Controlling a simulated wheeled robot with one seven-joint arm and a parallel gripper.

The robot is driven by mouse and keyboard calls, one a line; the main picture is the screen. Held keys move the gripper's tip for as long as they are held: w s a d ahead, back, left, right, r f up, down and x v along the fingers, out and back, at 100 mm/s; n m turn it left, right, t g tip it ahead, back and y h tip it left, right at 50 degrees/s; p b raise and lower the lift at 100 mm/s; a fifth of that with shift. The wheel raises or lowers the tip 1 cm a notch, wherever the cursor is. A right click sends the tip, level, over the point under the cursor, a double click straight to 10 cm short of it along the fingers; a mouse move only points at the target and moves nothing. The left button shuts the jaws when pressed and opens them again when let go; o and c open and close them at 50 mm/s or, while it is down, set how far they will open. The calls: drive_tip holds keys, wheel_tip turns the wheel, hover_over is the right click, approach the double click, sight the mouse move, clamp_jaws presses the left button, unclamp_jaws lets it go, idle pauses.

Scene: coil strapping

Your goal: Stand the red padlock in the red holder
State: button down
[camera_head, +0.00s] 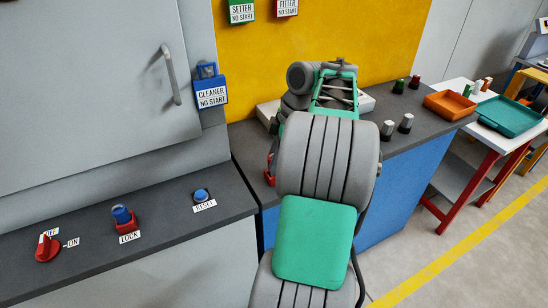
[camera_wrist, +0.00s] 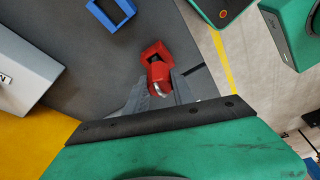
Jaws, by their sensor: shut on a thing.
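In the wrist view my gripper (camera_wrist: 158,94) is shut on the red padlock (camera_wrist: 157,73), with a dark finger on each side of it. The padlock's silver shackle points back toward the palm. The red holder (camera_wrist: 148,49), a square frame on the dark worktop, lies just beyond the padlock and is partly covered by it. The padlock's far end overlaps the holder's opening; I cannot tell whether it is inside or above. In the head view my arm hides the gripper's fingers; a bit of red shows at the arm's left edge, too covered to identify.
An empty blue square frame (camera_wrist: 110,12) lies beyond the red holder. A blue padlock hangs on the CLEANER tag (camera_head: 211,93). The left console has a red switch (camera_head: 47,247), a blue padlock in a red LOCK base (camera_head: 126,219) and a RESET button (camera_head: 201,195). Knobs and an orange tray (camera_head: 449,105) stand right.

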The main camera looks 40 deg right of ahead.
drive_tip(key=shift+f+b, duration=0.7)
drive_tip(key=shift+f, duration=0.15)
drive_tip(key=c, duration=1)
unclamp_jaws()
drive_tip(key=shift+r, duration=0.1)
drive_tip(key=p+v, duration=0.5)
drive_tip(key=v, duration=0.3)
drive_tip(key=w+a+m, duration=0.2)
drive_tip(key=w+a, duration=0.1)
drive_tip(key=a, duration=0.7)
drive_tip(key=w+a+m, duration=0.2)
drive_tip(key=a, duration=0.7)
drive_tip(key=s+a+f+m+t+h, duration=0.1)
drive_tip(key=s+a+f+m+h, duration=0.1)
drive_tip(key=s+a+f+m, duration=0.4)
drive_tip(key=s+a, duration=0.2)
drive_tip(key=a, duration=0.2)
drive_tip(key=shift+s+a+f+h, duration=0.3)
drive_tip(key=shift+s+a+f, duration=0.05)
